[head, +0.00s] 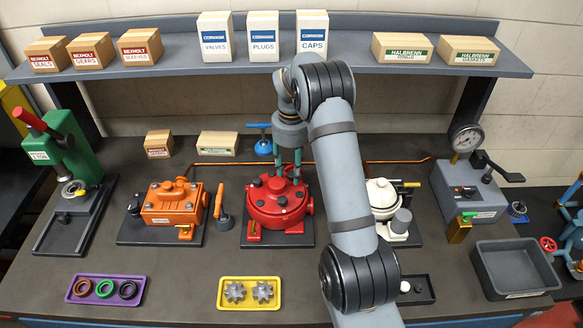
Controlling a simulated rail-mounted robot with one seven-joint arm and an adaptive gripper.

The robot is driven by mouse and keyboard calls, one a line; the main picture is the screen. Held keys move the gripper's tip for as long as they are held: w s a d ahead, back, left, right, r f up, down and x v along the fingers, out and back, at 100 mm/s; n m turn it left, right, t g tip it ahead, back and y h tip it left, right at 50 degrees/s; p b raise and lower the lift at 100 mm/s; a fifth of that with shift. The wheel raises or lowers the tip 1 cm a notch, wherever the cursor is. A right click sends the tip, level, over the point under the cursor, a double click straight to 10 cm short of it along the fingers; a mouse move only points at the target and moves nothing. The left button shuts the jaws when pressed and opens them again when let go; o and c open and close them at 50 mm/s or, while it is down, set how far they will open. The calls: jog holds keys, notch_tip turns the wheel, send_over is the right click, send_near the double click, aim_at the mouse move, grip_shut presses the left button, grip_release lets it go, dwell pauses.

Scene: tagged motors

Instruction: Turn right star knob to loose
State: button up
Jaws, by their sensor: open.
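A round red housing (265,212) stands on a dark base plate left of the centre. Small dark knobs or bolts show on its top, one of them near the front (282,202). They are too small for me to tell which is a star knob or how it is set. My gripper (288,174) points down over the back of the red housing with its fingers apart and nothing seen between them. I cannot tell whether the fingertips touch anything. The fingers cover part of the housing's back top.
An orange gearbox (168,205) stands left. In front are a yellow tray (272,304) with two grey gears and a purple tray (72,298) with rings. A blue valve (262,140) stands behind.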

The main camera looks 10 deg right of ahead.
grip_shut()
dwell(0.5)
